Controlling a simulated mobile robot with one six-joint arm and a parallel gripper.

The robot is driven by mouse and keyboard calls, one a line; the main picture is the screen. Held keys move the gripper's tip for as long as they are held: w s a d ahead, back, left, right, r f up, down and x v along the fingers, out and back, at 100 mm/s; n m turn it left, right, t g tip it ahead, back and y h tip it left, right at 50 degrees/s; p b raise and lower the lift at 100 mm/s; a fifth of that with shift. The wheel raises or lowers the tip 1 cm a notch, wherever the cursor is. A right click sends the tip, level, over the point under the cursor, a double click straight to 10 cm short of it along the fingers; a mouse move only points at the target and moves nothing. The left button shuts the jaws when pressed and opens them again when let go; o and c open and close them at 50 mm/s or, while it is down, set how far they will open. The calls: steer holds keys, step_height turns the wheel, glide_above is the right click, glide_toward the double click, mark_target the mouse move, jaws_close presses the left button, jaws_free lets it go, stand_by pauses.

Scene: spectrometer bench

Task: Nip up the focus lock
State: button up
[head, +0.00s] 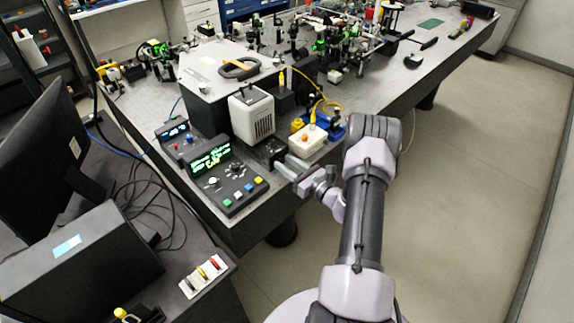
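My gripper (290,173) is at the front edge of the optical bench (385,110), pointing left. It is beside a small dark block (270,149) at the bench edge. Its fingers are small and seen at an angle, so I cannot tell whether they are open or shut, or whether they touch anything. I cannot pick out the focus lock for certain; it may be on the dark block or hidden by my gripper.
A grey-white vented box (252,115) stands behind the dark block. A black control panel (231,184) with knobs and coloured buttons is to the left. A cream box (307,139) and a blue holder (331,124) are close to the right. Floor (470,200) is clear at right.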

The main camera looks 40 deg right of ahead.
jaws_close()
